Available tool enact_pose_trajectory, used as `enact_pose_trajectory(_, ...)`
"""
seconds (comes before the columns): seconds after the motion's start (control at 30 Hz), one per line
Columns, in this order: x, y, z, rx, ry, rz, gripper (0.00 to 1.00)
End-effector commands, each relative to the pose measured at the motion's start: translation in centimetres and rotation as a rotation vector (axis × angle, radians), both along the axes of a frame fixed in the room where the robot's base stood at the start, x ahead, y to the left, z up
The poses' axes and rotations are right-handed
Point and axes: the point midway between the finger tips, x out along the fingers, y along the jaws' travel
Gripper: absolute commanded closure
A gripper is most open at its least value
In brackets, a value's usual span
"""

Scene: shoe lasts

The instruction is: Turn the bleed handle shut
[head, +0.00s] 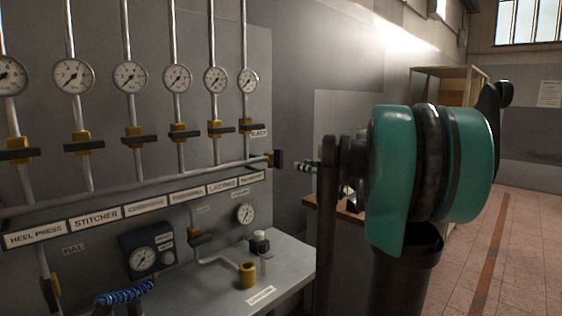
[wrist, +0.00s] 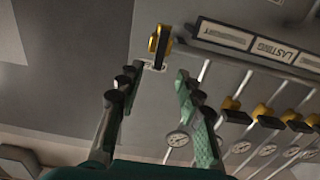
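The bleed handle (head: 278,159) is a black bar on a yellow valve body at the right end of the horizontal pipe. It stands about upright, across the pipe. A small label (head: 258,133), apparently reading BLEED, is just above left. In the wrist view the handle (wrist: 155,42) shows beyond the fingertips, roughly between their lines. My gripper (wrist: 158,85) is open and empty, its two fingers apart. In the head view my gripper (head: 308,166) is right of the handle with a small gap; my arm hides part of it. I see no contact.
Several valves with black handles, such as one (head: 184,132), sit on vertical pipes under round gauges (head: 177,79) left of the bleed handle. The wall panel right of the handle is bare.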

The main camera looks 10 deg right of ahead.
Motion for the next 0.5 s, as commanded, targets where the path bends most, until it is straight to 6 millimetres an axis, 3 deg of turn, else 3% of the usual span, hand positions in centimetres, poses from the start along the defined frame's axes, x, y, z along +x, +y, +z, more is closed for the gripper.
enact_pose_trajectory(0.5, 8.0, 6.0, -0.1, 0.001, 0.001, 0.002, 0.64)
